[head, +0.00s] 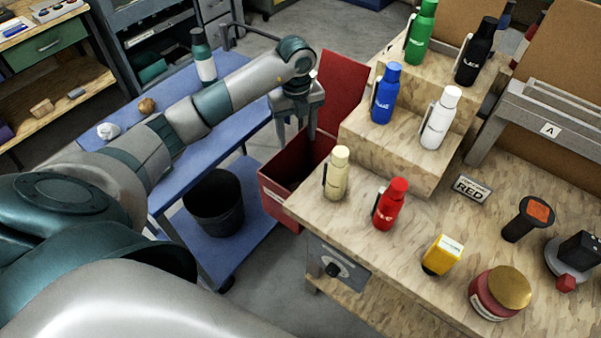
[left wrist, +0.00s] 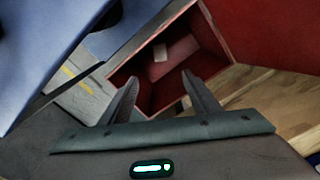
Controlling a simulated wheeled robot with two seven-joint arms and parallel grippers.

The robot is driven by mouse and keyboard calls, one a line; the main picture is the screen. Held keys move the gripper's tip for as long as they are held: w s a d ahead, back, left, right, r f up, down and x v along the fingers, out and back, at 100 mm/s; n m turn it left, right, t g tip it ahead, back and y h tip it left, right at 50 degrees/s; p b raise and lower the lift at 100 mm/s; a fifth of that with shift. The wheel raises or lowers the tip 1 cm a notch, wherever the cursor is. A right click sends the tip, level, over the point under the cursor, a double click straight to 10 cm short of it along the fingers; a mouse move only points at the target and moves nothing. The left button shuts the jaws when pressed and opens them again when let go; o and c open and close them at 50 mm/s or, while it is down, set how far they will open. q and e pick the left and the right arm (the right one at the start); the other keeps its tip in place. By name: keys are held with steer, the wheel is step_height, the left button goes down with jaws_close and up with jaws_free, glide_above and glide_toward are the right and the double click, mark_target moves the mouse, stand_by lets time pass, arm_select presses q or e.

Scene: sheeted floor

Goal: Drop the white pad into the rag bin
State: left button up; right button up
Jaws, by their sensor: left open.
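The red rag bin (head: 268,196) stands between the blue cart and the wooden bench, its red lid (head: 345,88) raised. My left gripper (head: 296,132) is open above the bin's mouth, pointing down. In the left wrist view its fingers (left wrist: 160,80) are apart with nothing between them. Beyond them, inside the bin (left wrist: 190,47), a small pale flat piece (left wrist: 160,53) shows; it looks like the white pad, but it is too small to be sure. My right gripper is not in view.
The blue cart (head: 178,100) holds a white lump (head: 108,131), a brown lump (head: 147,105) and a bottle (head: 203,57); a black bucket (head: 214,203) is on its lower shelf. The bench (head: 400,255) right of the bin carries several coloured bottles, including a cream one (head: 337,173) near the bin.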

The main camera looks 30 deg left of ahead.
arm_select(q)
step_height(320, 180, up, 13)
steer(key=shift+f+b, duration=0.15)
steer(key=shift+b, duration=0.25)
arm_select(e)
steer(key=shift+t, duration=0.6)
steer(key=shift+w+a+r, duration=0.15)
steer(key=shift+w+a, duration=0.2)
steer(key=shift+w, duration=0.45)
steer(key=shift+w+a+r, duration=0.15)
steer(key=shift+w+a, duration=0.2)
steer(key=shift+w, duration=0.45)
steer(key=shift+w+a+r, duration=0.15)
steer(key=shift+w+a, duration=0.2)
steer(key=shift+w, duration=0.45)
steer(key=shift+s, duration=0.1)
